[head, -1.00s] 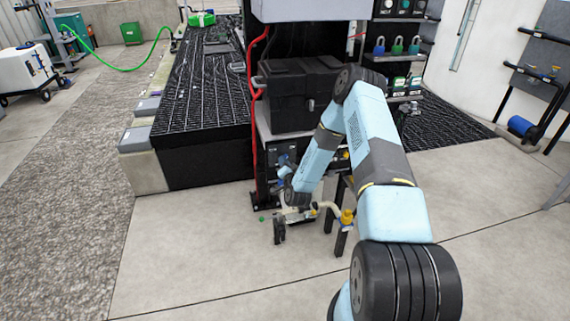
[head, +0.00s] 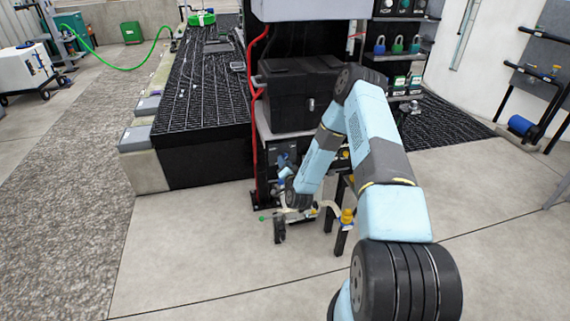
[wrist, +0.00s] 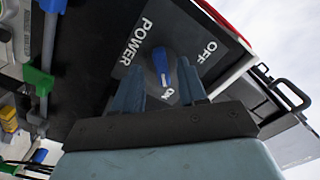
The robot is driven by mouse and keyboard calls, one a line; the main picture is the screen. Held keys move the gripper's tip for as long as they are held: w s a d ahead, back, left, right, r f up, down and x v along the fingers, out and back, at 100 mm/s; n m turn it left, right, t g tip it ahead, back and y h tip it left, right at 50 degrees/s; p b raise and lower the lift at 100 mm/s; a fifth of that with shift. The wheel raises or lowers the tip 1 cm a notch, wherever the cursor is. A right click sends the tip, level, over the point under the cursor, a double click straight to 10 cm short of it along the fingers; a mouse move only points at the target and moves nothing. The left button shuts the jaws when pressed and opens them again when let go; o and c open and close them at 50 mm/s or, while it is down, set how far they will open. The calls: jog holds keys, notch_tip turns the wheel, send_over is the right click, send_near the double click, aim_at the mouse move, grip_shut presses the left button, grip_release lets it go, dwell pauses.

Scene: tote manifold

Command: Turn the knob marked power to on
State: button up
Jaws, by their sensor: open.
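The power knob (wrist: 161,67) is a blue bar handle on a dark panel (wrist: 100,90), seen in the wrist view. The panel carries the white words POWER, OFF and ON. The bar's lower end, with a pale mark, points roughly toward ON, which is partly behind my gripper. My gripper (wrist: 160,72) is open, with one blue finger on each side of the knob's lower part. I cannot tell whether the fingers touch it. In the head view the knob is too small to make out beside my wrist, under the black case (head: 300,95).
A red cable (head: 255,130) runs down the post left of the case. Yellow-capped pipework (head: 347,216) stands low beside my wrist. Green and grey fittings (wrist: 38,80) lie left of the panel in the wrist view.

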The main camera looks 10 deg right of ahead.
jog(key=s, duration=1.2)
jog(key=shift+s, duration=0.3)
jog(key=w+r+n+g+y, duration=0.2)
jog(key=w+r+n, duration=0.1)
jog(key=w+r, duration=0.3)
jog(key=s+r+n+g+h, duration=0.1)
jog(key=s+r+n+g, duration=0.15)
jog(key=r, duration=0.95)
jog(key=s+r+n+g, duration=0.2)
jog(key=s+r+n, duration=0.1)
jog(key=r, duration=0.9)
jog(key=s+r+g+h, duration=0.1)
jog(key=s+r+g, duration=0.2)
jog(key=s+r, duration=1.2)
jog(key=s+r+g, duration=0.3)
jog(key=s, duration=1.7)
jog(key=shift+r+n, duration=0.2)
jog(key=shift+n, duration=0.15)
